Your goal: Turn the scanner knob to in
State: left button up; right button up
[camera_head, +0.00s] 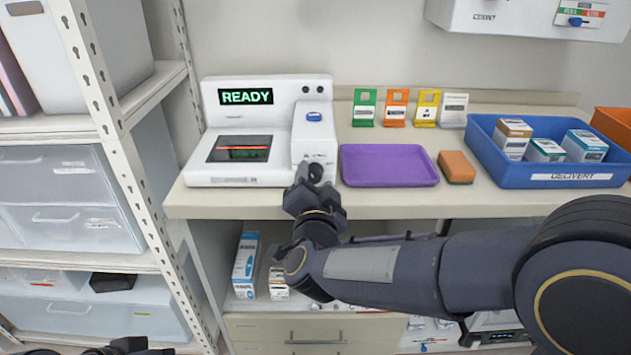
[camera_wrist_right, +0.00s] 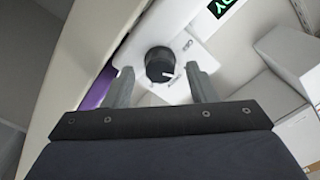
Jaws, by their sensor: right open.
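The white scanner (camera_head: 222,168) stands on the counter, its screen reading READY in green. Its dark round knob (camera_wrist_right: 159,62) shows in the right wrist view, with a white pointer mark towards the lower right. Small print beside the knob is too small to read. My right gripper (camera_head: 316,180) is open at the scanner's front right part; in the right wrist view its two fingers (camera_wrist_right: 162,86) stand either side of the knob, with gaps. In the head view the gripper largely hides the knob. Part of what seems my left gripper (camera_head: 130,346) shows at the bottom left edge.
A purple tray (camera_head: 389,181), an orange-brown sponge (camera_head: 457,166) and a blue DELIVERY bin (camera_head: 540,178) with boxes lie right of the scanner. Coloured cards (camera_head: 396,107) stand behind. A metal shelf rack (camera_head: 120,165) is close on the left. My right arm crosses the counter's front.

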jog(key=s, duration=0.7)
jog(key=shift+s, duration=0.4)
jog(key=s+d+n+g+y, duration=0.1)
jog(key=d+n+g+y, duration=0.3)
jog(key=d+y, duration=0.3)
jog(key=s+d+f+n+g+h, duration=0.1)
jog(key=s+d+f+g, duration=0.3)
jog(key=s, duration=0.3)
jog(key=s+d+f+n+g+h+p, duration=0.1)
jog(key=s+d+f, duration=0.2)
jog(key=s+d, duration=0.3)
jog(key=s+d+f+n+g+h, duration=0.1)
jog(key=s+d+f+g, duration=0.25)
jog(key=s, duration=0.45)
notch_tip(320, 180, up, 16)
jog(key=p, duration=1.6)
jog(key=shift+w+r+p, duration=0.2)
jog(key=shift+r+p, duration=0.05)
jog(key=shift+p, duration=0.05)
